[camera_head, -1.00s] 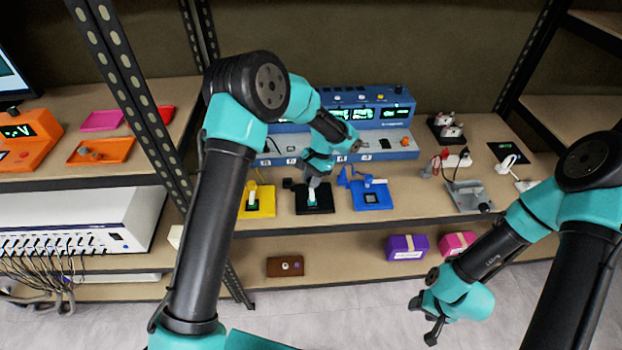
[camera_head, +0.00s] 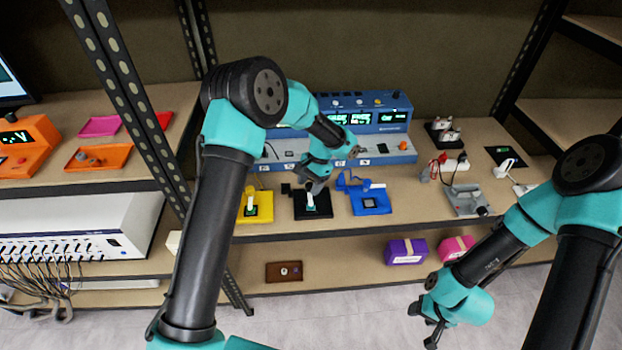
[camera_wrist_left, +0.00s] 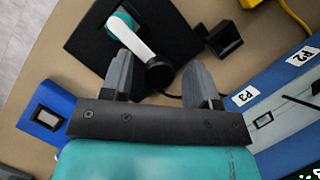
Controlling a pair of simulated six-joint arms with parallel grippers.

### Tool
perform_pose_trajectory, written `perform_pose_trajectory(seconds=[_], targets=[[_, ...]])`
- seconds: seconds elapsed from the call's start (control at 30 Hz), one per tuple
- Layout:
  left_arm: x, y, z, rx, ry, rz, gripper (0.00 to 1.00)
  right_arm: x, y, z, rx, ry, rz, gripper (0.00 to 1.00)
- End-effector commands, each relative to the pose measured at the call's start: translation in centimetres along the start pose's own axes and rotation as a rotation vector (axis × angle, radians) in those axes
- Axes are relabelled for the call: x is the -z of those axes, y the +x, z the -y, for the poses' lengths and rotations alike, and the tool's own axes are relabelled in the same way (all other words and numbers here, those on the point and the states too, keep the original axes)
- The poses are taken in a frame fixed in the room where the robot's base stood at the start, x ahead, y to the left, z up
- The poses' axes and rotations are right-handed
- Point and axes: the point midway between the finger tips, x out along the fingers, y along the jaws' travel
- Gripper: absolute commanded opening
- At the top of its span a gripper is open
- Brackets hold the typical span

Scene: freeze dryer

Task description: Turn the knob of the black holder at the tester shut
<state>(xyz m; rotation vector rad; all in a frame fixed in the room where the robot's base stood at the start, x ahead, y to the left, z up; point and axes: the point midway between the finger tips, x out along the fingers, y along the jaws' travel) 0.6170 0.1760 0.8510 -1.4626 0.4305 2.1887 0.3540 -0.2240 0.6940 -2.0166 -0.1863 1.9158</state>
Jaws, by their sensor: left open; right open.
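The black holder (camera_head: 322,210) lies on the shelf board in front of the blue tester (camera_head: 375,148), between a yellow and a blue holder. In the left wrist view its black plate (camera_wrist_left: 88,42) bears a white lever with a teal hub (camera_wrist_left: 122,22) and a round black knob (camera_wrist_left: 159,75) at its end. My left gripper (camera_head: 313,186) is right above the holder. In the left wrist view its open fingers (camera_wrist_left: 159,66) stand on either side of the knob end; contact cannot be told. My right gripper (camera_head: 424,326) is open and empty, low at the right, away from the holders.
The yellow holder (camera_head: 262,212) and blue holder (camera_head: 382,207) flank the black one closely. A small black block (camera_wrist_left: 224,40) stands beside the plate. A grey device (camera_head: 466,200) and plugs stand further right. Boxes lie on the lower shelf.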

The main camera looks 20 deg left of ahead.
Motion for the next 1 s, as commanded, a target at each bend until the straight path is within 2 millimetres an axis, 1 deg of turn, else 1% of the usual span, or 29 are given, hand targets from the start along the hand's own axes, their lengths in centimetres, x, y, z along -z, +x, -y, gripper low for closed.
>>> perform_pose_trajectory(seconds=[0.17,0.27,0.37,0.9,1.0], targets=[[0.0,-0.9,0.0,0.001,-0.001,-0.001,0.55,0.0,0.0,0.0,0.000,0.000,0.000,0.52],[0.0,-2.0,0.1,0.002,-0.001,-0.003,0.55,0.0,0.0,0.0,0.000,0.000,0.000,0.52],[0.1,-3.6,0.0,0.001,0.000,-0.003,0.55,0.0,0.0,0.0,0.000,0.000,0.000,0.52],[0.1,-14.0,0.0,0.001,0.000,-0.004,0.55,0.0,0.0,0.0,0.000,0.000,0.000,0.52],[0.1,-15.5,0.0,0.001,0.000,-0.003,0.55,0.0,0.0,0.0,0.000,0.000,0.000,0.52]])
